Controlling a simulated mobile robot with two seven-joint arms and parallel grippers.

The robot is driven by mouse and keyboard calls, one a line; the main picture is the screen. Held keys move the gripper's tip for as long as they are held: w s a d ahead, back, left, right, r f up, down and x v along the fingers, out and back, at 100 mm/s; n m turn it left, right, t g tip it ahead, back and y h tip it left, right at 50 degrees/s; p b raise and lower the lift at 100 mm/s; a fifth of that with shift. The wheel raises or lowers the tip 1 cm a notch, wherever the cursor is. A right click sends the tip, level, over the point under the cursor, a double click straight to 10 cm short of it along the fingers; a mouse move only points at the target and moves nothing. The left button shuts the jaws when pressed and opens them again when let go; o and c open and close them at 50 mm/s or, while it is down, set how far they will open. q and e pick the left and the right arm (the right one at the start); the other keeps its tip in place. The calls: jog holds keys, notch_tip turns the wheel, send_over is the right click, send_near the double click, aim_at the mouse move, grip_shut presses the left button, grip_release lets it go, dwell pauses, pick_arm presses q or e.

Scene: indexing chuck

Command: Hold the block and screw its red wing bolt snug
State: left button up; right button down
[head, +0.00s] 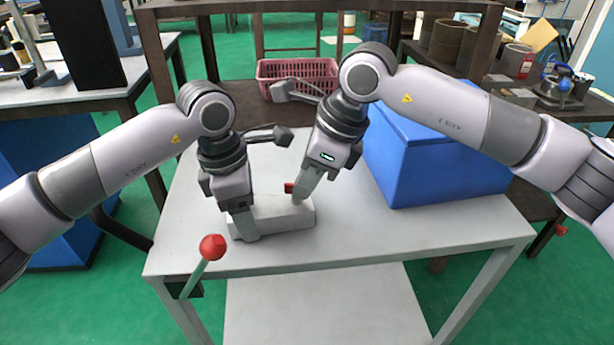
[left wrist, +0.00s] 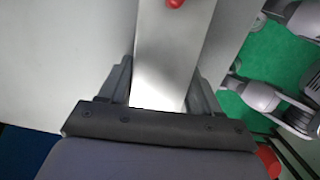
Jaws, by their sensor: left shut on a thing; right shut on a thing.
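The light grey block (head: 272,214) lies on the white table. My left gripper (head: 243,232) is shut on the block's left end; in the left wrist view its fingers (left wrist: 160,92) stand on both sides of the block (left wrist: 168,50). The red wing bolt (head: 289,187) shows at the block's right part, mostly hidden behind my right gripper; part of it also shows at the top of the left wrist view (left wrist: 174,3). My right gripper (head: 298,194) points down at the bolt and is shut on it. The bolt's thread and seating are hidden.
A blue box (head: 435,165) stands on the table (head: 400,238) at the right. A pink basket (head: 298,76) is behind. A lever with a red ball knob (head: 212,247) rises at the table's front left. The table's front right is clear.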

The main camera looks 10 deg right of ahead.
jog(key=shift+m+t, duration=0.3)
jog(key=shift+m, duration=0.2)
jog(key=c, duration=1.2)
grip_release()
jog(key=shift+s, duration=0.1)
jog(key=shift+c, duration=0.2)
jog(key=v, duration=1.2)
jog(key=shift+a, duration=0.1)
